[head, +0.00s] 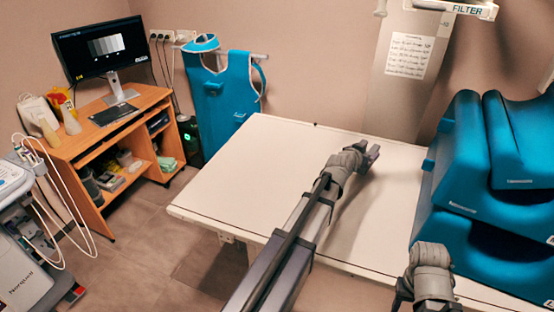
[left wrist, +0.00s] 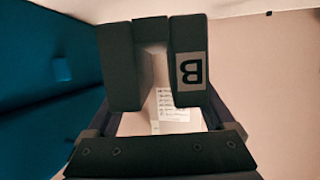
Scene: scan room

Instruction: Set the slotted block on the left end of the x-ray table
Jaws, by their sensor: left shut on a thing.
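The slotted block (left wrist: 118,65) is dark grey, with a slot between two prongs and a pale label with an upside-down letter B. In the left wrist view it is between my left gripper's fingers, which are shut on it. In the head view my left gripper (head: 372,154) is over the middle of the white x-ray table (head: 260,165), toward its far side. The block is too small and too covered there to make out clearly. The table's left end is bare. Part of my right arm shows at the lower right; its gripper is out of view.
Blue cushions (head: 460,150) are stacked at the table's right, and a blue edge also fills the left of the left wrist view. A wooden desk (head: 90,150) with a monitor (head: 100,48), a blue apron (head: 228,95) and a white machine (head: 25,270) stand left of the table.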

